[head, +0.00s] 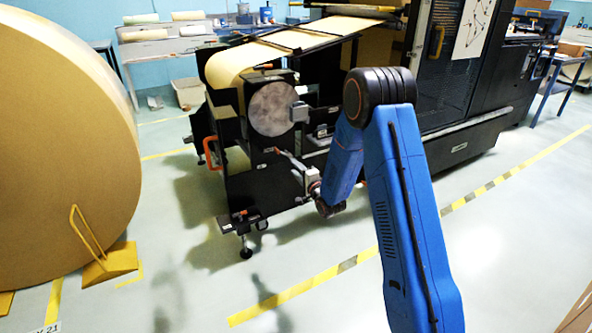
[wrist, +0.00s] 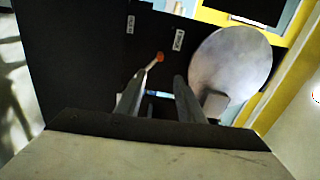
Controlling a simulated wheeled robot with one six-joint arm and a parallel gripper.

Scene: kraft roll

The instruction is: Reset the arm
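My blue arm (head: 405,190) reaches from the lower right of the head view, bends at a dark joint and comes down by the black machine stand. My gripper (head: 303,170) is low in front of the stand's dark panel. In the wrist view my gripper (wrist: 160,82) shows two grey fingers standing apart, with a gap between them. A thin pale lever with an orange-red tip (wrist: 159,56) shows just beyond the fingertips, by the left finger. I cannot tell whether it touches that finger. Nothing is visibly held.
A round grey disc (wrist: 232,62) is close to the right of the fingers; it also shows in the head view (head: 272,109). A huge kraft roll (head: 60,150) stands left, by a yellow chock (head: 110,264). Floor (head: 500,260) at lower right is clear.

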